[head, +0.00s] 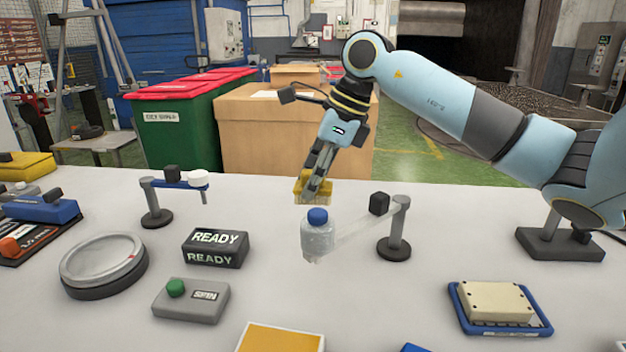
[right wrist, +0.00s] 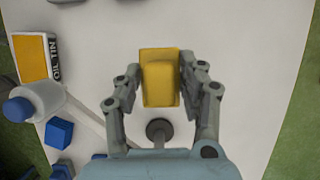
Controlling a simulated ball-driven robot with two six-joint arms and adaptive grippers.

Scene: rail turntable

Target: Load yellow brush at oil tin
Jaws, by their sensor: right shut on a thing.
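My right gripper (head: 318,180) is shut on the yellow brush (head: 326,192) and holds it beyond the hanging bottle in the head view. In the right wrist view the brush (right wrist: 159,85) sits between the two fingers (right wrist: 160,88). Its lower face is hidden, and I cannot tell its exact height over the table. An orange square (head: 280,339), cut off at the head view's bottom edge, looks like the same tin. My left gripper is not in view.
A clear bottle with a blue cap (head: 317,238) hangs from a swing arm on a post (head: 396,235). A round turntable (head: 103,265), READY sign (head: 215,248), SPIN button box (head: 191,299) and blue-rimmed tray (head: 459,314) stand around.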

